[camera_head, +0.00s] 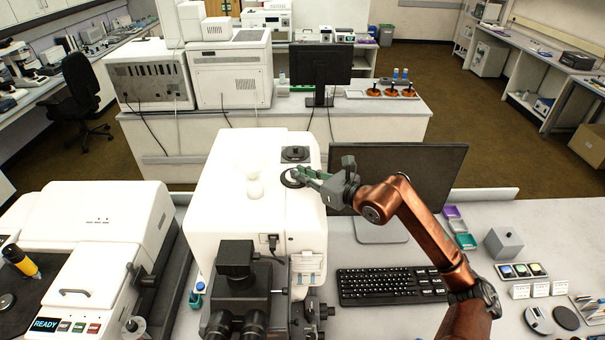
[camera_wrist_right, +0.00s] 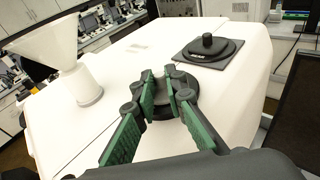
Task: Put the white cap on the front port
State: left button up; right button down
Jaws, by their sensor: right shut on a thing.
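The white microscope housing (camera_head: 225,232) fills the middle of the head view. My right gripper (camera_head: 297,176) is over its top, fingers pointing left. In the right wrist view its green-padded fingers (camera_wrist_right: 164,92) are closed around the small knob of a dark round cap (camera_wrist_right: 186,101), which is low on the housing top; the fingers partly hide it. I cannot tell if it is seated. A white funnel-shaped piece (camera_head: 250,181) stands upright left of the gripper, also in the wrist view (camera_wrist_right: 82,80). I make out no other white cap. My left gripper is out of view.
A black square plate with a round knobbed cover (camera_head: 295,154) lies behind the gripper on the housing. A dark monitor (camera_head: 420,170) stands close on the right, behind my right arm. Black eyepieces (camera_head: 237,290) rise in front. A keyboard (camera_head: 390,285) lies right.

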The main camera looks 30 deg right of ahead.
jog(key=shift+f, duration=0.1)
jog(key=c, duration=1.9)
grip_release()
jog(key=o, duration=0.4)
jog(key=shift+b+v, duration=0.5)
jog(key=shift+v, duration=3)
jog(key=shift+d, duration=0.1)
